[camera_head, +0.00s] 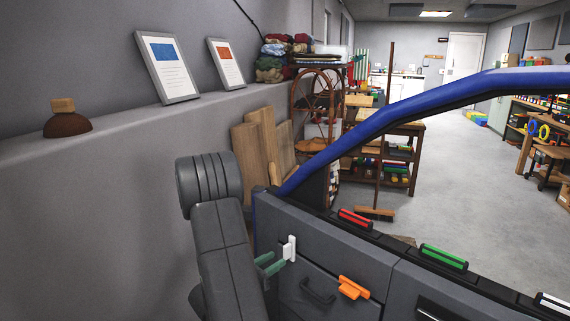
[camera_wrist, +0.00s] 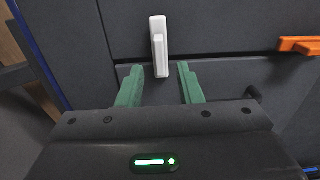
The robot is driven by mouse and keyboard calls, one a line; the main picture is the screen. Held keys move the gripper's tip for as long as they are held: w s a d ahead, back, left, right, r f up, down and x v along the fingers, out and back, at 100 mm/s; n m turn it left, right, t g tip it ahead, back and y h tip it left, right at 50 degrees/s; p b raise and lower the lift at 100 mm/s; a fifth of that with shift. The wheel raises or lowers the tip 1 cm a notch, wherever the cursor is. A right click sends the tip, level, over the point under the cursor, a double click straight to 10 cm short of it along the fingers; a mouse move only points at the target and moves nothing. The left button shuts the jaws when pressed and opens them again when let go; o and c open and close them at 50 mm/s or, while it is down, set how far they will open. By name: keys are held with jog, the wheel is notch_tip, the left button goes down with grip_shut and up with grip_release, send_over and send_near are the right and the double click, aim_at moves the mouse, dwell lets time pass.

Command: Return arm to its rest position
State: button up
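My gripper (camera_head: 270,264) is at the lower middle of the head view, with its green fingers close to the inner panel of the car door (camera_head: 330,243). In the wrist view the two green fingers (camera_wrist: 160,86) are spread apart with nothing between them. A white handle (camera_head: 289,249) on the door panel is just beyond the fingertips; in the wrist view it also shows (camera_wrist: 158,40), upright, its lower end near the gap between the fingers. Whether the fingers touch it I cannot tell. My grey arm covers the left end of the door.
An orange handle (camera_head: 352,287) and a dark pull handle (camera_head: 317,291) sit on the door. Red (camera_head: 355,219) and green (camera_head: 443,257) pieces lie along its top edge. A blue window frame (camera_head: 400,105) arches above. A wall ledge (camera_head: 130,122) is at left. Open floor (camera_head: 465,190) lies behind.

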aim_at(284, 253)
jog(key=x, duration=0.6)
jog(key=shift+s+f+b, duration=0.1)
jog(key=shift+b, duration=0.2)
jog(key=shift+f+m+b, duration=0.15)
jog(key=shift+m+b, duration=0.25)
jog(key=shift+b, duration=0.05)
jog(key=shift+a+m+b, duration=0.1)
jog(key=shift+m+b, duration=0.5)
jog(key=shift+m, duration=0.4)
jog(key=m+b, duration=0.1)
jog(key=m, duration=0.1)
jog(key=shift+m, duration=0.3)
jog(key=shift+r+m+b, duration=0.2)
jog(key=shift+m+b, duration=0.25)
jog(key=shift+m, duration=0.35)
jog(key=shift+r, duration=0.1)
